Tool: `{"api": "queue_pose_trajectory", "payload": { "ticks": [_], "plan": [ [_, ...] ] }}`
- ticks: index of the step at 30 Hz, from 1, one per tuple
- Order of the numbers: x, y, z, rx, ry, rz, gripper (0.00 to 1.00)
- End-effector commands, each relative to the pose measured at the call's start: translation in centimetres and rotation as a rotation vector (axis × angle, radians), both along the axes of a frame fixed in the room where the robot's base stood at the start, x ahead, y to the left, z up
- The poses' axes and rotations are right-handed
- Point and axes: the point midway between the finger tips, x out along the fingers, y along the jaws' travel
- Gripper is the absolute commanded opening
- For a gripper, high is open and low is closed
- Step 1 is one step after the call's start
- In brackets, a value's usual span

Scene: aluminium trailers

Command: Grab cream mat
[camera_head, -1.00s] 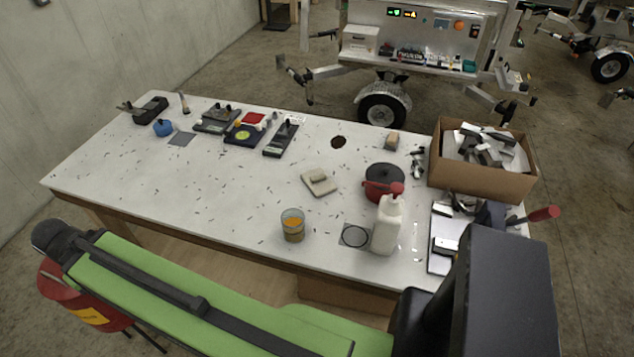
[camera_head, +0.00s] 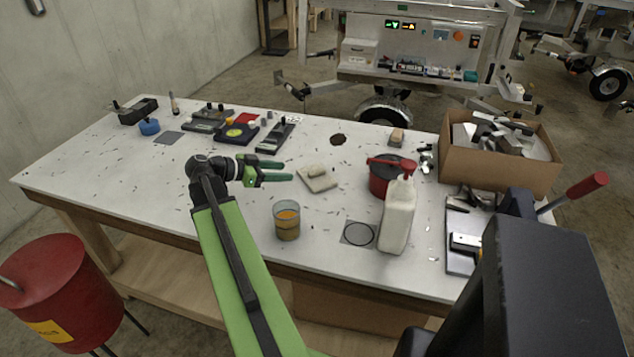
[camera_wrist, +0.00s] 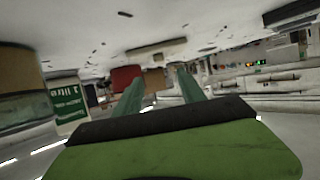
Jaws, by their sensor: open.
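The cream mat (camera_head: 322,186) lies flat on the white table, left of the dark red pot, with a small cream block-like piece (camera_head: 316,170) on top. My gripper (camera_head: 288,170) is just left of the mat, with its two green fingers apart and pointing right towards it. Nothing is between the fingers, and I cannot tell exactly how high they are above the table. In the wrist view my open fingers (camera_wrist: 158,88) point away from the camera, and a beige flat thing that looks like the mat (camera_wrist: 157,48) shows beyond them.
The red pot (camera_head: 380,182) with black lid and the white bottle (camera_head: 397,222) stand right of the mat. A glass jar (camera_head: 287,222) stands in front of it. A cardboard box (camera_head: 500,167) of scrap is at the right. Dark tools (camera_head: 275,137) lie behind; the table's left middle is clear.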

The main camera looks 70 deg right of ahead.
Motion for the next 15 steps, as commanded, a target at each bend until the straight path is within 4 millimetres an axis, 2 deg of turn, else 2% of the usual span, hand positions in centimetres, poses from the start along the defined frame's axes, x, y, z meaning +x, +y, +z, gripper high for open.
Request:
{"api": "queue_pose_trajectory", "payload": {
  "ticks": [1,6,10,15],
  "plan": [
    [-0.9,-0.9,-1.1,0.000,0.000,-0.004,0.47],
    [-3.1,-3.5,-2.3,0.001,0.000,-0.002,0.47],
    [-3.9,-4.4,-2.6,0.002,0.001,0.001,0.47],
    [-4.2,-4.7,-2.6,0.002,0.001,0.001,0.47]
  ]
}}
